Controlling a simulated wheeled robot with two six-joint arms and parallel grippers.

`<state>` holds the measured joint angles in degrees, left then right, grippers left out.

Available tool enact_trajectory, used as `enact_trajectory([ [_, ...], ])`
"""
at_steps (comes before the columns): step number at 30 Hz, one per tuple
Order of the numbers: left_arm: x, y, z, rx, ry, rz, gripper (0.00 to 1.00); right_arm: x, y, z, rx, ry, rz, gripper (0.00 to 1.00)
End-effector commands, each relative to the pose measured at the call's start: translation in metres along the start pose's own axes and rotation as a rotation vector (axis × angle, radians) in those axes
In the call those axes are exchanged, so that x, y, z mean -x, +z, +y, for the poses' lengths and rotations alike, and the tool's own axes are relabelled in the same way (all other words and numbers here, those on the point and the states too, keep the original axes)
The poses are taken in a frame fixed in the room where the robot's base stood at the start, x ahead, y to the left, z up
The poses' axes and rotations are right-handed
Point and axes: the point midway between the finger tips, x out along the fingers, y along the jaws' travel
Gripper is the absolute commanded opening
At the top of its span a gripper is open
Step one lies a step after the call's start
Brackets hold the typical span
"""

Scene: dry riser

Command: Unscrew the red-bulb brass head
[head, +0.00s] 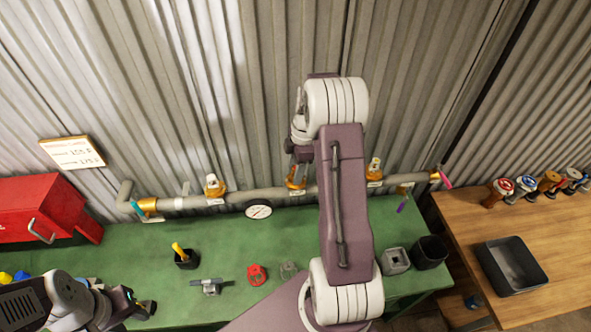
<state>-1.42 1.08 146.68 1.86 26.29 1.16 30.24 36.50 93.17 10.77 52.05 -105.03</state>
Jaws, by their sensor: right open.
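A grey pipe (265,193) runs along the corrugated wall with upright brass heads on it. One brass head (214,186) is left of centre and another brass head (375,171) is right of my arm. A middle brass fitting (297,181) sits directly below my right gripper (299,164), which is open and close above it; its top is hidden by the gripper. Bulb colours are too small to tell, so I cannot say which head has the red bulb. My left gripper (143,306) is low at the left over the bench, its jaws unclear.
The green bench (150,260) holds a black cup (187,259), a grey tool (208,285), a red part (257,274) and dark containers (430,251). A red toolbox (45,212) is left. A wooden table (500,235) at right carries a grey tray (511,266) and several valve-like parts.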

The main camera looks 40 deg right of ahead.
Motion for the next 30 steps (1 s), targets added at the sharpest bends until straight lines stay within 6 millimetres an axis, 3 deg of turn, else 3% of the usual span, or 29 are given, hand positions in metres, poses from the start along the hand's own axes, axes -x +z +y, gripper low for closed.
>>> enact_trajectory([
  [7, 0.0, 0.0, 0.0, 0.0, 0.0, 0.0, 0.36, 0.001, -0.001, 0.0, -0.395, 0.06, 0.001, 0.49],
  [14, 0.001, 0.0, 0.0, 0.0, 0.0, 0.0, 0.36, 0.001, 0.0, 0.001, -0.518, 0.079, 0.0, 0.49],
  [21, 0.01, -0.001, 0.0, 0.0, 0.0, 0.0, 0.36, 0.002, 0.0, 0.001, -0.916, 0.138, 0.0, 0.49],
  [29, 0.009, -0.001, 0.0, 0.0, 0.0, 0.0, 0.36, 0.0, 0.001, 0.002, -0.983, 0.149, 0.0, 0.49],
  [30, 0.009, -0.001, 0.0, 0.0, 0.0, 0.0, 0.36, 0.0, 0.001, 0.002, -0.982, 0.148, 0.0, 0.41],
])
